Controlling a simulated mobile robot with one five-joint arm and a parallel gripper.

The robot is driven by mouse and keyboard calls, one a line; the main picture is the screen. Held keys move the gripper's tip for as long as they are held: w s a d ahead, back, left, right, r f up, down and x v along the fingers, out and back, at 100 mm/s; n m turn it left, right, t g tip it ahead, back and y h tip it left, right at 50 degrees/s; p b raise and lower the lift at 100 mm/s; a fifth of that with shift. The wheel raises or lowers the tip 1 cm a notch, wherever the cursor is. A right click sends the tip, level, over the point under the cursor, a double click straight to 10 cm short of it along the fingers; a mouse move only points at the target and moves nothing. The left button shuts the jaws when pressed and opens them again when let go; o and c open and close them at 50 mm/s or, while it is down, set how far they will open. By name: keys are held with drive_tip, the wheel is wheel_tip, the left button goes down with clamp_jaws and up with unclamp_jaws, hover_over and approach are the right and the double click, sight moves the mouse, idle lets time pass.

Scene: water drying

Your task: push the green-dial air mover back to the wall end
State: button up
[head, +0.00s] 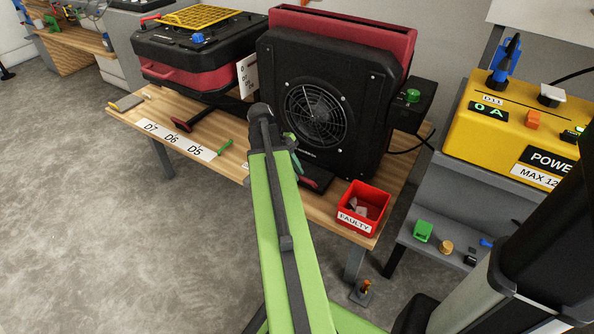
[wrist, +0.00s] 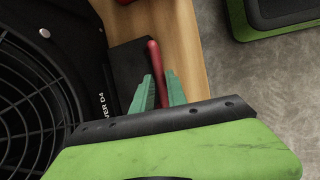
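The green-dial air mover (head: 345,75) is a black box with a round fan grille and a red top, upright on the wooden bench. Its green dial (head: 412,95) is on a side box at the right. The grille side also shows at the left of the wrist view (wrist: 75,60). A black foot with a red handle (wrist: 154,60) projects at its lower front. My gripper (wrist: 160,80) is at this handle, with the green fingertips on either side of the red bar. I cannot tell whether they press on it.
A blue-dial machine (head: 180,50) stands left on the bench (head: 235,172), near D7, D6 and D5 labels (head: 178,140). A red FAULTY bin (head: 362,205) sits at the bench's right front. A yellow power unit (head: 520,130) is on a grey stand at right. Grey floor is open at left.

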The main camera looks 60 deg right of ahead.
clamp_jaws()
idle(1.0)
drive_tip(key=shift+d, duration=0.55)
drive_tip(key=d, duration=2.6)
drive_tip(key=shift+d, duration=0.3)
drive_tip(key=o, duration=0.5)
unclamp_jaws()
